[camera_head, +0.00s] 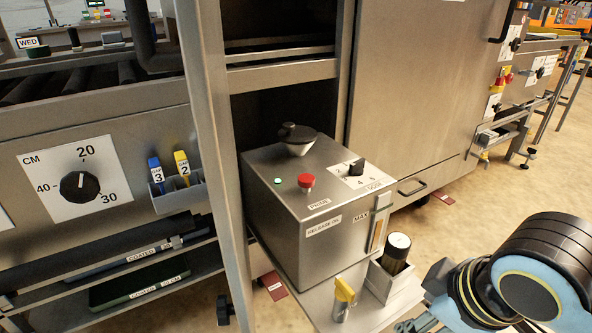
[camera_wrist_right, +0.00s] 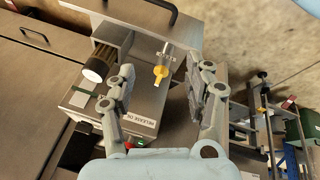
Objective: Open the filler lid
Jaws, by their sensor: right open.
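The filler lid (camera_head: 297,133) is a dark round cap with a small knob, sitting on a short silver neck on top of the grey metal release oil box (camera_head: 265,215). It looks closed. My right arm comes in at the lower right of the head view, and part of my right gripper (camera_head: 418,325) shows at the bottom edge, in front of and right of the box, well away from the lid. In the right wrist view my right gripper (camera_wrist_right: 160,85) is open and empty, with the box front between and beyond its fingers. I cannot make out the lid there. My left gripper is not in view.
A red button (camera_head: 306,181) and a black selector knob (camera_head: 356,167) stand on the box top. A metal upright (camera_head: 215,130) stands close left of the box, and a shelf is above.

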